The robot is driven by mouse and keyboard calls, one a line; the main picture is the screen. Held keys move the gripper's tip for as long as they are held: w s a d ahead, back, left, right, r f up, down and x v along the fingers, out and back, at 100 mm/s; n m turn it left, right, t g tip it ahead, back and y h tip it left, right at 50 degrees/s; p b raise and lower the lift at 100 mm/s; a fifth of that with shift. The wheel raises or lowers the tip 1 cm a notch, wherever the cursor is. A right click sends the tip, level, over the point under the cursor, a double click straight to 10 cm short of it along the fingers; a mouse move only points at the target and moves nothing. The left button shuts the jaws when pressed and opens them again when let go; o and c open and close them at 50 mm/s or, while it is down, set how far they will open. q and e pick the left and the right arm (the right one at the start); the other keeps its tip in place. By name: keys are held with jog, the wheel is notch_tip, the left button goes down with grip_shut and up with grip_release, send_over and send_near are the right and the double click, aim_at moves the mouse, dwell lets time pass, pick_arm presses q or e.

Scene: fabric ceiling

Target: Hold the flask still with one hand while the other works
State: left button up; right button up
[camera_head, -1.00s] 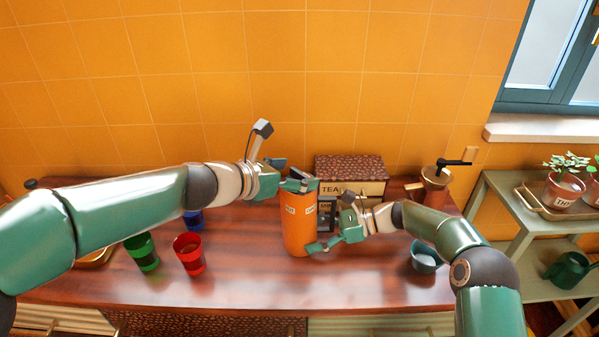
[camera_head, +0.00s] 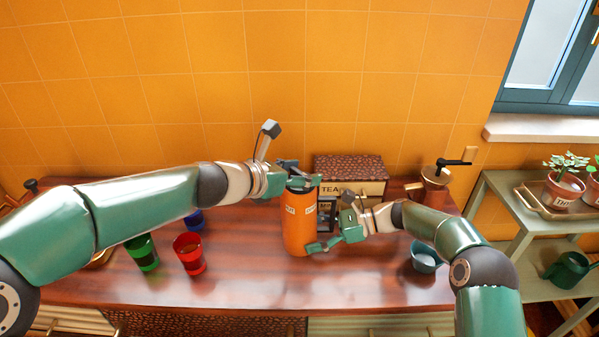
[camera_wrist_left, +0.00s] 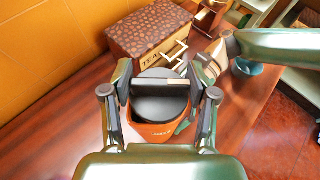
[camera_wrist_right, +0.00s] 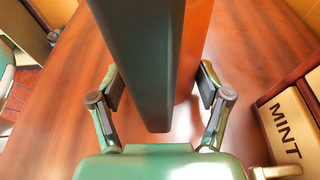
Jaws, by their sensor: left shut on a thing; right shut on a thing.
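The orange flask (camera_head: 298,226) stands upright on the wooden table, with small pale labels and a dark lid (camera_head: 300,187). My left gripper (camera_head: 303,183) is shut on the lid from above; the left wrist view shows its fingers on both sides of the round dark lid (camera_wrist_left: 160,106), which has a bar across it. My right gripper (camera_head: 328,242) is shut around the lower flask body from the right. In the right wrist view, the orange flask side (camera_wrist_right: 193,45) and a dark green surface fill the space between the fingers.
A tea box (camera_head: 348,172) stands close behind the flask. A red cup (camera_head: 189,254), a green cup (camera_head: 142,253) and a blue cup (camera_head: 194,219) stand to the left. A teal bowl (camera_head: 424,257) and a coffee grinder (camera_head: 433,187) are to the right. The front table middle is clear.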

pick_arm(q)
jog(key=shift+w+m+g+h, duration=0.1)
jog(key=shift+m+g+h, duration=0.2)
jog(key=shift+m, duration=0.1)
jog(key=m+g+h, duration=0.2)
jog(key=m+g, duration=0.2)
jog(key=shift+m+g+h, duration=0.6)
jog(key=shift+m+g, duration=1.2)
jog(key=shift+g, duration=0.4)
jog(key=shift+m+g, duration=0.4)
jog(key=o, duration=1.2)
